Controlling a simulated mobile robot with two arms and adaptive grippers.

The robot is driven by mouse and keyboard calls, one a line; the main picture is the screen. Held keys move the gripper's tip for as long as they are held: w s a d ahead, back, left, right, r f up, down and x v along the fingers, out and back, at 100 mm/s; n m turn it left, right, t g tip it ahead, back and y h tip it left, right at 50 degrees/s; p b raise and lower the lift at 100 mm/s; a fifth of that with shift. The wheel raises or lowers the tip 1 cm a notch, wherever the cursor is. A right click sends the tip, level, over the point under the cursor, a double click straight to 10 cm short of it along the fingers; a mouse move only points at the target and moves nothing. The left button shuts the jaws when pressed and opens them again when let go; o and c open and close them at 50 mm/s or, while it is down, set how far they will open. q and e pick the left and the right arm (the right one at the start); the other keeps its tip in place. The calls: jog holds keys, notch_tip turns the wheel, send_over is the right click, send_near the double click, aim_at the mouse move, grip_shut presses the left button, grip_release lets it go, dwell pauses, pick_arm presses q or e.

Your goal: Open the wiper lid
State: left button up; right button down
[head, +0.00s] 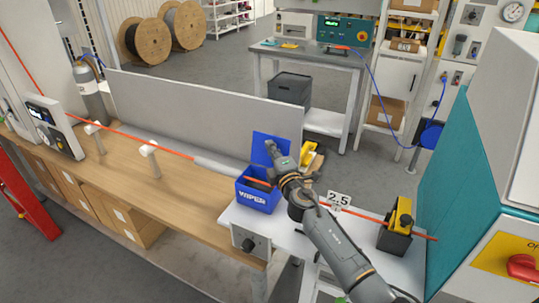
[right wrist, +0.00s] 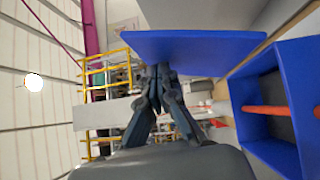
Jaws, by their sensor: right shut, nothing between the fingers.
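The blue wiper box (head: 255,198), marked WIPER, sits at the left end of the white stand. Its blue lid (head: 259,150) stands up, roughly vertical, at the back of the box, so the box is open at the top. In the right wrist view the lid (right wrist: 195,45) sticks out from the open box (right wrist: 287,60). My right gripper (head: 270,147) is at the lid, its fingertips (right wrist: 157,75) together at the lid's edge with nothing between them. I cannot tell whether they touch the lid. My left gripper is not in view.
An orange cable (head: 170,146) runs over the wooden bench and through the box; it also shows in the right wrist view (right wrist: 265,110). A 2.5 sign (head: 339,200) and a black and yellow device (head: 397,230) stand to the right. A grey panel (head: 200,109) is behind.

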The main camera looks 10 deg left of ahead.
jog(key=shift+w, duration=0.15)
jog(key=v, duration=1.2)
